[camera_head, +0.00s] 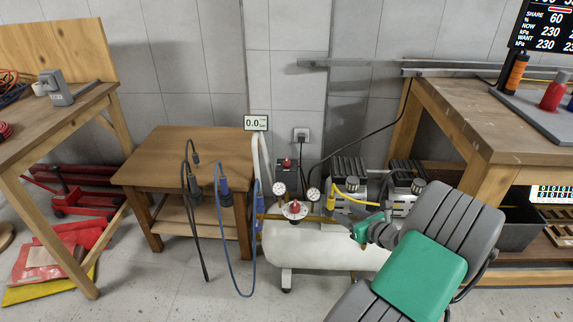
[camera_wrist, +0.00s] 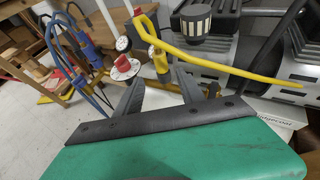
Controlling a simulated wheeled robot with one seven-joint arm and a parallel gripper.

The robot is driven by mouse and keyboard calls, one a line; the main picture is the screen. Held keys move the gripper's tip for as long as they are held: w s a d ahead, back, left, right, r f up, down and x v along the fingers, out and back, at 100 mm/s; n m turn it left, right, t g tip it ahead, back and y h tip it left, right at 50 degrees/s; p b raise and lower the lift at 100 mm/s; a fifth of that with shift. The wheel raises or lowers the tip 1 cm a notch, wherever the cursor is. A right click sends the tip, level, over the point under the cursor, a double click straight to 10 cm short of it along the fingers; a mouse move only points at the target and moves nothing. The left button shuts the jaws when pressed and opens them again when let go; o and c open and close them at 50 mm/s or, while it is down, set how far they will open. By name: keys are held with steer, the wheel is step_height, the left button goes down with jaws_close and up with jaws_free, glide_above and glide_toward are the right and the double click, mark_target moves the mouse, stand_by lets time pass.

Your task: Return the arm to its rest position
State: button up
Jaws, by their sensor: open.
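My arm comes in at the lower right of the head view. My gripper (camera_head: 362,232) appears as a small green end beside the compressor's right part, and its fingers are hard to make out there. In the wrist view my gripper (camera_wrist: 160,80) shows two dark fingers spread apart with nothing held between them. Beyond the fingers are a red-knobbed valve (camera_wrist: 124,67), a yellow hose (camera_wrist: 215,66) and the compressor motor (camera_wrist: 196,20). The white compressor tank (camera_head: 300,248) stands on the floor, partly hidden by my arm.
A small wooden table (camera_head: 195,150) stands left of the compressor, with black and blue hoses hanging at its front. A workbench (camera_head: 480,115) stands at right and another bench (camera_head: 60,120) at left. Red and yellow bags (camera_head: 65,260) lie at lower left. Floor in front is clear.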

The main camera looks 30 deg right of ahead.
steer(key=w+a+r+n+g+y+p, duration=0.2)
steer(key=a+r+n+g+p, duration=0.1)
steer(key=a+r+n+p, duration=0.65)
steer(key=w+a+r+n+g+y+p, duration=0.15)
steer(key=a+r+n+g+p, duration=0.35)
steer(key=a+r+n, duration=0.8)
steer(key=s+a+r+n+g+h+p, duration=0.2)
steer(key=s+a+r+n+p, duration=0.9)
steer(key=s+a+r+n, duration=0.1)
steer(key=shift+s+a+r+n, duration=0.4)
steer(key=shift+a+n, duration=0.4)
steer(key=shift+n, duration=0.45)
steer(key=shift+h, duration=0.25)
